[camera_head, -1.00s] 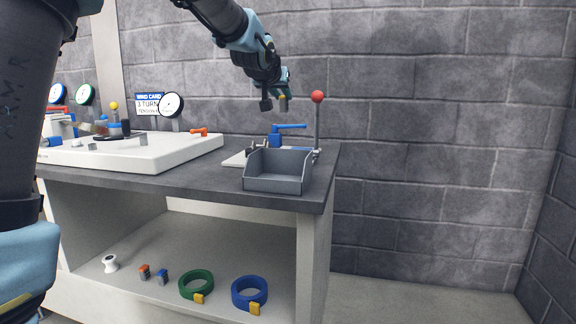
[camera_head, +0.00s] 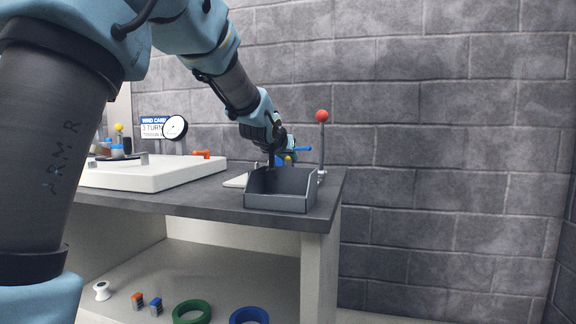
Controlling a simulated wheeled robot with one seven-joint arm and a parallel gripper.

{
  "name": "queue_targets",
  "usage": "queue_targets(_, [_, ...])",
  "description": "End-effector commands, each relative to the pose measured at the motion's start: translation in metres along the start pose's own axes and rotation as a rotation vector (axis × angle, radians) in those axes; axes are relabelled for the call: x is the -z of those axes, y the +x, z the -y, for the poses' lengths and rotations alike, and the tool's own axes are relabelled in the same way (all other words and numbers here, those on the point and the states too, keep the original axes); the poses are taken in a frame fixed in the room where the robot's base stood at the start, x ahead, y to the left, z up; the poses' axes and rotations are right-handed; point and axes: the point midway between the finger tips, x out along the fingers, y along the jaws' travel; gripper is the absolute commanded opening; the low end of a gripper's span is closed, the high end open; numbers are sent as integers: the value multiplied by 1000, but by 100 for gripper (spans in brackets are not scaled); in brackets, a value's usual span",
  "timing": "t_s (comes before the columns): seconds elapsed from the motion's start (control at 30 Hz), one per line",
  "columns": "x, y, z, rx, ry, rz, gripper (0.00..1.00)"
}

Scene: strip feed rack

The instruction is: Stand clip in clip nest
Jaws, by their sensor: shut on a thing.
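My gripper (camera_head: 280,160) is at the back of the bench top, just above and behind the rear of the grey bin (camera_head: 281,202). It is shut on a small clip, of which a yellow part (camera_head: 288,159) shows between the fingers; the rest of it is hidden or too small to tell. I cannot make out the clip nest, nor whether the clip touches anything. A blue lever handle (camera_head: 303,149) shows right beside my gripper and is partly hidden by it.
A post with a red ball (camera_head: 322,116) stands right of the bin. A white board (camera_head: 158,174) with a dial gauge (camera_head: 174,127) and small parts is at left. On the lower shelf are a green ring (camera_head: 191,312), a blue ring (camera_head: 249,315) and small blocks.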

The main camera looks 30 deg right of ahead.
Motion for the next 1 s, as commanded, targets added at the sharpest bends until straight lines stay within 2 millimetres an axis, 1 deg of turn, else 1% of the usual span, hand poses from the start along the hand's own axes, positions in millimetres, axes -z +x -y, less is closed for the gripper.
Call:
queue_targets(0.03, [-10,4,-1,-2,1,2,0])
queue_targets(0.07, [-12,5,-1,-1,0,1,0])
queue_targets(0.33, [-12,5,0,0,0,-1,0])
queue_targets(0.43, [-16,6,0,0,0,-1,0])
queue_targets(0.47, [-15,6,0,0,0,-1,28])
queue_targets(0.7, [-15,6,0,-1,0,0,55])
queue_targets(1.0, [-12,5,0,-1,0,-1,56])
